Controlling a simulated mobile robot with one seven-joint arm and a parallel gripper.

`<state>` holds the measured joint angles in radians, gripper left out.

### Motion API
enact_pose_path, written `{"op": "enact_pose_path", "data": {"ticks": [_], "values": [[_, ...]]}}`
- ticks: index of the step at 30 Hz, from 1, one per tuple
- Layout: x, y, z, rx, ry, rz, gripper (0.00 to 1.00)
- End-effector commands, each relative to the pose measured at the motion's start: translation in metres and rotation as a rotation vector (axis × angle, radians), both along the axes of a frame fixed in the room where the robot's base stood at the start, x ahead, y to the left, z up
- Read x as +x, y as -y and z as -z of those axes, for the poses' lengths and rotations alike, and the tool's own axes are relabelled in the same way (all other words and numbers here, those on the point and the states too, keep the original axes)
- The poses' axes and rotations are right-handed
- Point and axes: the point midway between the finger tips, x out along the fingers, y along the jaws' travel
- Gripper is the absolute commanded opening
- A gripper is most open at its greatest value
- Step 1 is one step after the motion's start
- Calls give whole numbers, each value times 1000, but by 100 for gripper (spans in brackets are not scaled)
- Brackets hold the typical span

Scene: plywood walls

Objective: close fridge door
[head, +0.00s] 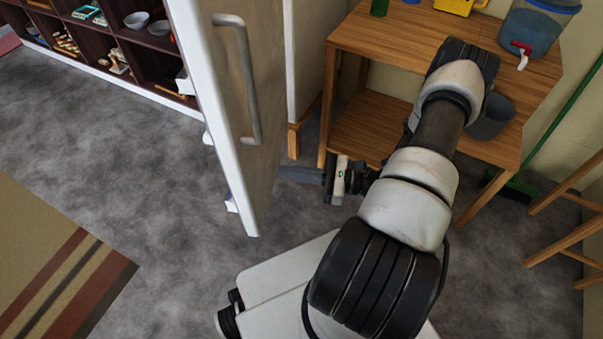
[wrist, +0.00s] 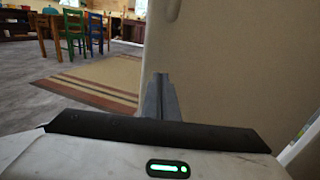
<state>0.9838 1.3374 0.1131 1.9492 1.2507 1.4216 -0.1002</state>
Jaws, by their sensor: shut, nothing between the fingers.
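The fridge door (head: 225,75) stands open in the head view, its handle side facing right and its inner shelves peeking out on the left. Its long grey handle (head: 250,80) is on the right face. My gripper (head: 285,173) is low, just right of the door, with its fingers pointing left at the handle-side face. In the wrist view the fingers (wrist: 161,92) are shut and empty, and the pale door face (wrist: 230,70) fills the right side. I cannot tell whether the fingertips touch the door.
A wooden table (head: 395,35) with a lower shelf stands behind and right of my gripper, with a drink dispenser (head: 535,30) on it. Dark shelves (head: 110,35) line the back left. A striped rug (head: 55,260) lies left on open grey floor. A stool (head: 570,225) is far right.

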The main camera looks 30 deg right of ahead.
Motion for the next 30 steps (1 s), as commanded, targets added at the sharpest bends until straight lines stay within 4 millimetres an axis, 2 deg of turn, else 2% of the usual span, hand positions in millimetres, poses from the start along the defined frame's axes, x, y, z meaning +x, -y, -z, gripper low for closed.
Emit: {"op": "enact_pose_path", "data": {"ticks": [1, 6, 12, 18, 30], "values": [[7, -11, 1, 0, 1, -4, 0], [26, -38, 2, -1, -1, -4, 0], [42, -59, 1, -1, -1, -2, 0], [47, -66, 0, -1, 0, -2, 0], [47, -67, 0, -1, -1, 0, 0]]}}
